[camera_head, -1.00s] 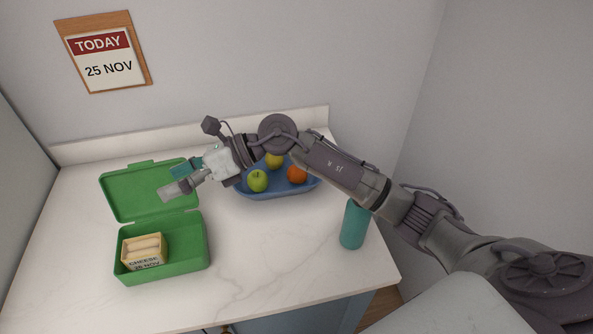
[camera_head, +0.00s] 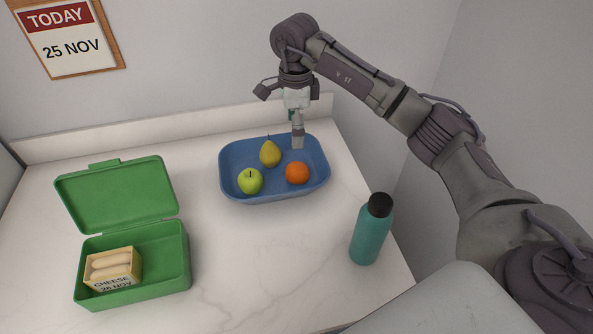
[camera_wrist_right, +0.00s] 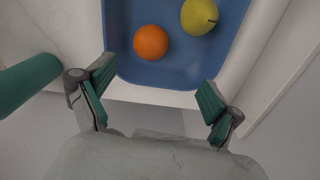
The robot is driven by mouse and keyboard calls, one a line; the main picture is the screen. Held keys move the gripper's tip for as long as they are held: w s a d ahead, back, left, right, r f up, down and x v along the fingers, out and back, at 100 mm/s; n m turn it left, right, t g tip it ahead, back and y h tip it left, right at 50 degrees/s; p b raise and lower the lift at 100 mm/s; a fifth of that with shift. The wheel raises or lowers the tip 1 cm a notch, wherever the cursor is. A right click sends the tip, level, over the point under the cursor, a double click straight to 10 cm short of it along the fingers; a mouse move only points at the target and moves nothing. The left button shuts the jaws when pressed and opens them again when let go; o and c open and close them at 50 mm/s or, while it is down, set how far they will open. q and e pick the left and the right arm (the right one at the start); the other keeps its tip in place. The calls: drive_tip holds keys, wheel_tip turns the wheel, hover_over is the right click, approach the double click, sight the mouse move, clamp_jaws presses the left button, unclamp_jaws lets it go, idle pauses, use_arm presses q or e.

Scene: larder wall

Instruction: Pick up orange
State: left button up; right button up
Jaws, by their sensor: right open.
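The orange (camera_head: 297,173) lies in the right part of a blue tray (camera_head: 232,193) on the counter. In the right wrist view the orange (camera_wrist_right: 151,42) is inside the tray, ahead of the fingers and left of the middle. My right gripper (camera_head: 297,143) points down above the back right part of the tray, behind the orange. In the right wrist view the right gripper's green-padded fingers (camera_wrist_right: 155,96) are wide apart with nothing between them. My left gripper is in neither view.
A green apple (camera_head: 250,181) and a yellow pear (camera_head: 270,153) share the tray. A teal bottle (camera_head: 366,238) stands at the right. An open green lunchbox (camera_head: 160,281) holding a cheese pack (camera_head: 112,268) sits at the left. Bare counter lies between them.

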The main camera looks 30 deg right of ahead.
sight(297, 165)
drive_tip(key=f, duration=0.2)
drive_tip(key=f+p, duration=0.1)
drive_tip(key=f, duration=0.3)
drive_tip(key=shift+s+a+f+p, duration=0.15)
drive_tip(key=shift+s+f+p, duration=0.15)
drive_tip(key=shift+s+f, duration=0.1)
drive_tip(key=shift+f, duration=0.2)
drive_tip(key=f+p, duration=0.1)
drive_tip(key=f, duration=0.1)
drive_tip(key=s+f+p, duration=0.1)
drive_tip(key=f, duration=0.1)
drive_tip(key=shift+a+p, duration=0.1)
drive_tip(key=shift+p, duration=0.2)
drive_tip(key=shift+w+f, duration=0.1)
drive_tip(key=shift+f, duration=0.5)
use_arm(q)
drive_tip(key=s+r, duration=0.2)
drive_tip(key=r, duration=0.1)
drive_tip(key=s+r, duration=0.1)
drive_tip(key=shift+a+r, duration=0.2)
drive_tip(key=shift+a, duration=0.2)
use_arm(e)
drive_tip(key=c, duration=1.3)
